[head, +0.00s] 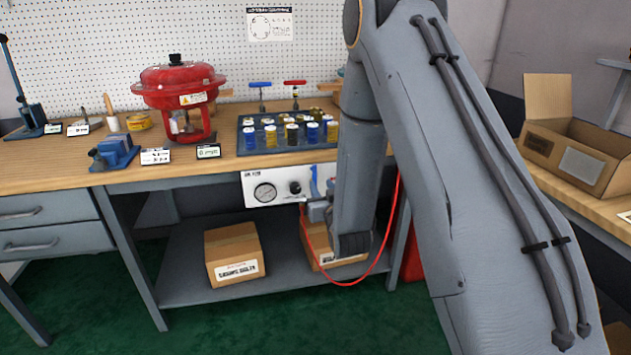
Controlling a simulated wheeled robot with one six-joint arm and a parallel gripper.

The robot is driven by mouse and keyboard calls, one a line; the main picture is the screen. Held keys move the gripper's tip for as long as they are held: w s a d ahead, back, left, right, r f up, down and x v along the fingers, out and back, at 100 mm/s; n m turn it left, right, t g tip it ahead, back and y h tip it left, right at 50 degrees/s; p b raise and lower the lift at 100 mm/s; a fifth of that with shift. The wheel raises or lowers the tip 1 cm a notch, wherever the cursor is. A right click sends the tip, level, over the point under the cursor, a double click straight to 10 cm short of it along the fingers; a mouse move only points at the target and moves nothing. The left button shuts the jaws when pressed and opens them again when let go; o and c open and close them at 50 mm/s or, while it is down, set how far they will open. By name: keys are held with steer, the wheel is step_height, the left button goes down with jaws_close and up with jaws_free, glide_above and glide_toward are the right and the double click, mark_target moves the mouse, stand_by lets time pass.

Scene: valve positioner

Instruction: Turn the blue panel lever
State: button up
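The blue panel lever (314,181) shows as a narrow upright blue piece on the white panel (280,203) under the bench's front edge. It is right of a black knob (295,187) and a round gauge (264,192). My gripper (312,208) is at the panel, just below and beside the lever, and is seen small and from behind. My arm covers the panel's right part and part of the gripper. I cannot tell whether the fingers touch the lever or how far apart they are.
The wooden bench top (60,153) carries a red actuator (180,90), a dark tray (246,142) of several cylinders and a blue vise (113,152). Cardboard boxes stand on the lower shelf (190,290). A red hose (372,268) loops below the panel. An open carton (570,158) is at right.

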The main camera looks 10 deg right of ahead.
mark_target(315, 172)
steer(key=shift+t, duration=0.5)
steer(key=shift+w, duration=4.05)
jaws_close()
